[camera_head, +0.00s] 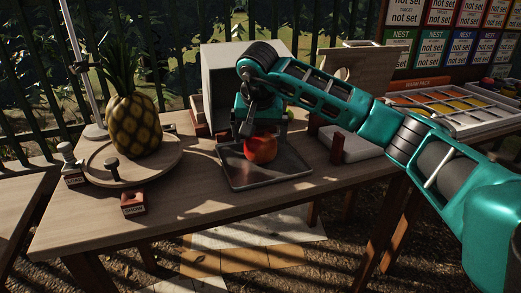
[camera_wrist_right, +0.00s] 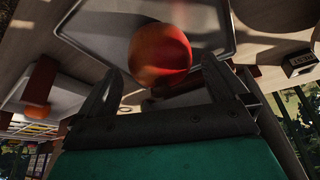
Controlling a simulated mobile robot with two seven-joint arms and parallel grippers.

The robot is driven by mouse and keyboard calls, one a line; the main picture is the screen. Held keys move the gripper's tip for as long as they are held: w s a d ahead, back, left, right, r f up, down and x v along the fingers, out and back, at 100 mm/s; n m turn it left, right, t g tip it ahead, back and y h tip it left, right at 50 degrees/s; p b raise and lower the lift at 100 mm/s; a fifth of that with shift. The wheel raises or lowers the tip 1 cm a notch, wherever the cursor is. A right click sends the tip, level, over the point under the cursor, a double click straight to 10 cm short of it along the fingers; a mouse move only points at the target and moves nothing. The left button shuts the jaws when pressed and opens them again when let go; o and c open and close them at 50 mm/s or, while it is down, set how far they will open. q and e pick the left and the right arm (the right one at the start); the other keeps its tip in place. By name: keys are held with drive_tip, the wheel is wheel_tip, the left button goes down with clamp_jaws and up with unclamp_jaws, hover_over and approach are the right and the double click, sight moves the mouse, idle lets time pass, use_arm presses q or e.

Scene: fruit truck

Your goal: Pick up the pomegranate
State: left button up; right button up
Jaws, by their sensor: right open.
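The red-orange pomegranate (camera_head: 261,148) sits on the dark metal tray (camera_head: 262,180) in the middle of the table. It also shows in the right wrist view (camera_wrist_right: 160,52), at the mouth of my jaws. My right gripper (camera_head: 248,134) comes down over the tray from above, just beside the pomegranate and partly covering it in the head view. In the right wrist view my right gripper (camera_wrist_right: 160,75) has its fingers apart, one on each side of the fruit. I cannot tell whether either finger touches it. My left gripper is not in view.
A pineapple (camera_head: 134,123) stands on a round wooden board (camera_head: 94,160) at the left. A small red-brown block (camera_head: 133,204) lies near the front edge. A pale box (camera_head: 222,66) stands behind the tray, and a compartment tray (camera_head: 455,104) is at the right.

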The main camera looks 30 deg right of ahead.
sight(261, 137)
drive_tip(key=b+x, duration=0.1)
drive_tip(key=x, duration=0.4)
drive_tip(key=shift+d, duration=0.1)
drive_tip(key=shift+r, duration=0.1)
drive_tip(key=shift+c, duration=0.5)
drive_tip(key=c, duration=0.7)
drive_tip(key=shift+c, duration=0.5)
drive_tip(key=shift+r, duration=0.2)
